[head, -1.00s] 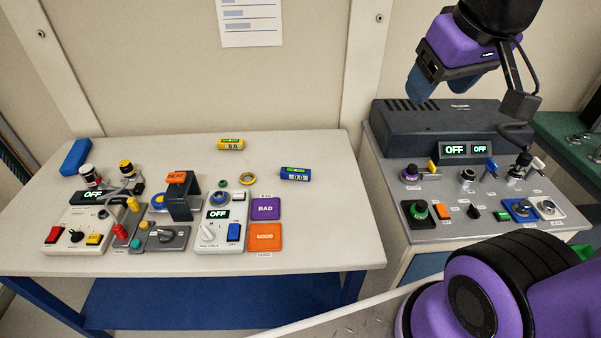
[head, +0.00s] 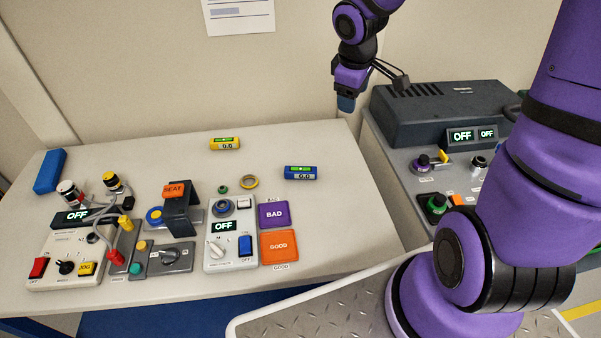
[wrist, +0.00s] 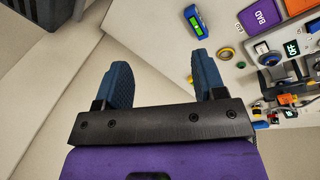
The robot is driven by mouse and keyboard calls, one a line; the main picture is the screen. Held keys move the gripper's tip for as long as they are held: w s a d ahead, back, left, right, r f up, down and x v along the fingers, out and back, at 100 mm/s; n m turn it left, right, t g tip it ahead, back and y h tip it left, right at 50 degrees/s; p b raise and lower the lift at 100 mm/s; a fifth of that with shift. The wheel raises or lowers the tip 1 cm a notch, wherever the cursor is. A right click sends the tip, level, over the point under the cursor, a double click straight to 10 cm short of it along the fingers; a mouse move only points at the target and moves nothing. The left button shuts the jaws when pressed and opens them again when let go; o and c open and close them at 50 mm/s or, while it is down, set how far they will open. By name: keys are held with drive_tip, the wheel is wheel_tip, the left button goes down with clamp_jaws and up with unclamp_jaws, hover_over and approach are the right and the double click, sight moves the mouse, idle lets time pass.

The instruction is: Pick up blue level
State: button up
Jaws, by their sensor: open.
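The blue level (head: 300,172) is a small blue block with a green vial strip and a small display. It lies on the white table towards its right side, and it also shows in the wrist view (wrist: 196,25) at the top. My gripper (head: 346,104) is in the air above and to the right of the level, near the table's back right corner. In the wrist view its two blue fingers (wrist: 163,80) are spread apart with nothing between them.
A yellow level (head: 225,144) lies behind and left of the blue one. A grey console (head: 440,105) stands right.

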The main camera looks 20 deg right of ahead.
drive_tip(key=w+a+f+n+y, duration=0.2)
drive_tip(key=w+f+n, duration=0.15)
drive_tip(key=f, duration=0.75)
drive_tip(key=n+y, duration=0.2)
drive_tip(key=y, duration=0.2)
approach(299, 169)
drive_tip(key=shift+g, duration=0.4)
drive_tip(key=shift+w+x, duration=0.15)
drive_tip(key=shift+x, duration=2.4)
drive_tip(key=shift+w+x, duration=0.2)
drive_tip(key=shift+x, duration=2.35)
drive_tip(key=c, duration=1.1)
